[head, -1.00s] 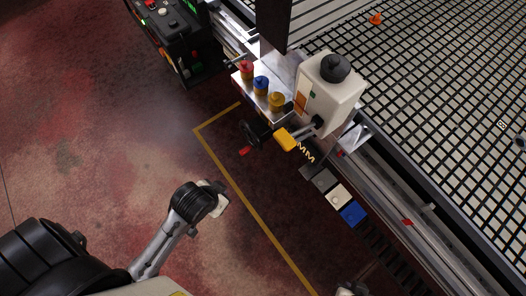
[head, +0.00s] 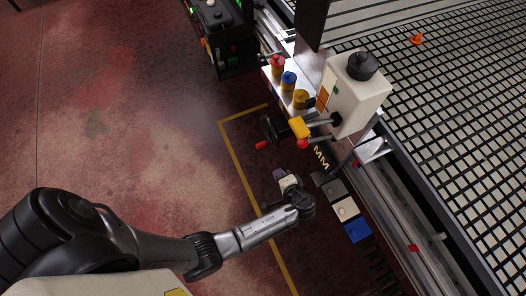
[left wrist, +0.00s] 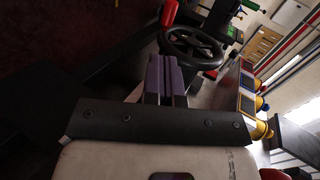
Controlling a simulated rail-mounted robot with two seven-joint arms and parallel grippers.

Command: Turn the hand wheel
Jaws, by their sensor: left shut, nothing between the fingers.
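The hand wheel (head: 269,128) is black with spokes and has a red handle (head: 261,145). It is on the near side of the machine in the head view. In the left wrist view the wheel (left wrist: 196,48) is beyond my fingertips, with its red handle (left wrist: 169,13) at upper left. My left gripper (head: 279,174) is below the wheel in the head view, apart from it. Its purple-padded fingers (left wrist: 164,62) are closed together and empty. They overlap the wheel's lower left rim in the wrist view. My right gripper is not in view.
A white box with a black knob (head: 357,90) stands beside red, blue and yellow buttons (head: 289,82). A yellow block (head: 299,127) and a red ball (head: 302,144) stick out near the wheel. The grid table (head: 460,100) is at right. Open floor (head: 130,120) is at left.

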